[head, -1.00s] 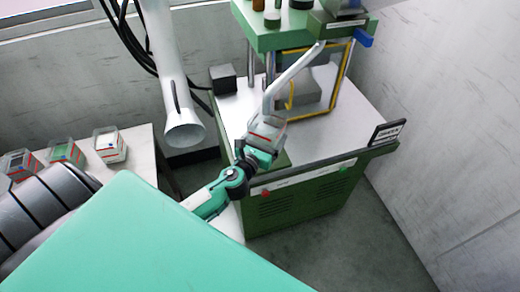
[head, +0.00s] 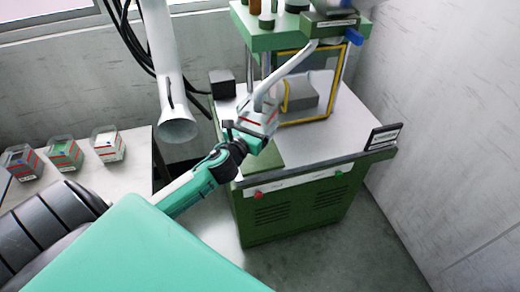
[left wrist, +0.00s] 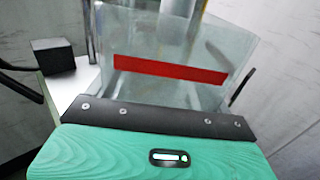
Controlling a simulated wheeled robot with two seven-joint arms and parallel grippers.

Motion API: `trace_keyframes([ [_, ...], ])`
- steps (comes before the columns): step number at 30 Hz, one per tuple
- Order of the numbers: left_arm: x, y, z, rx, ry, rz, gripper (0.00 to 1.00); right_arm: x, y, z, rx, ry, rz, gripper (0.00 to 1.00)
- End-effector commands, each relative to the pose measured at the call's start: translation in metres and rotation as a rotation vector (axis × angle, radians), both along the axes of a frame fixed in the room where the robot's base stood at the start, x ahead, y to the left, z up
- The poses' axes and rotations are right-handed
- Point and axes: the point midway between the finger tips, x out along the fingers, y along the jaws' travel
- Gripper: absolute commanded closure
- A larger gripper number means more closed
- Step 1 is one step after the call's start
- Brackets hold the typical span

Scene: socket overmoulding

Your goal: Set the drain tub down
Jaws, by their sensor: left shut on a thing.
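The drain tub (head: 262,117) is a clear box with a red band. It is in my left gripper, in front of the green press and above the left part of its pale top. The lower end of a bent grey pipe overlaps it in the head view. In the left wrist view the tub (left wrist: 180,50) fills the upper middle, its red band facing me. My left gripper (head: 248,131) is shut on the tub's near side. I cannot tell whether the tub touches the surface below. My right gripper is out of view.
The press's pale top (head: 345,115) has free room at the right. A framed guard (head: 310,120) stands behind, and a small sign (head: 384,136) is at the right edge. A dark box (head: 222,83) sits at the back left. Several small boxes stand on the left table (head: 135,165).

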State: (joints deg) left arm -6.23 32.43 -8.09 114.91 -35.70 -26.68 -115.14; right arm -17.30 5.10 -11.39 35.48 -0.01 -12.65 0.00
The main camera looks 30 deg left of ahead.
Motion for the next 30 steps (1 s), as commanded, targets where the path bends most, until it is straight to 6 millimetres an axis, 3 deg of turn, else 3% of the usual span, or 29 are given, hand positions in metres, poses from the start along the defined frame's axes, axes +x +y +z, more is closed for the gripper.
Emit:
trace_keyframes([
  [6,0.000,0.000,-0.031,-0.003,0.002,0.002,0.44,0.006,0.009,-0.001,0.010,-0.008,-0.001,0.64],
  [11,0.000,0.000,-0.039,-0.002,0.000,0.002,0.44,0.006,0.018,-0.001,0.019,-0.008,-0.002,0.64],
  [19,0.000,0.000,-0.071,-0.003,0.000,0.002,0.44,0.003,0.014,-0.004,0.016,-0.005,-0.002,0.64],
  [30,0.000,0.000,-0.077,0.000,-0.001,-0.001,0.44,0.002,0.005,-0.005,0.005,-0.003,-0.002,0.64],
])
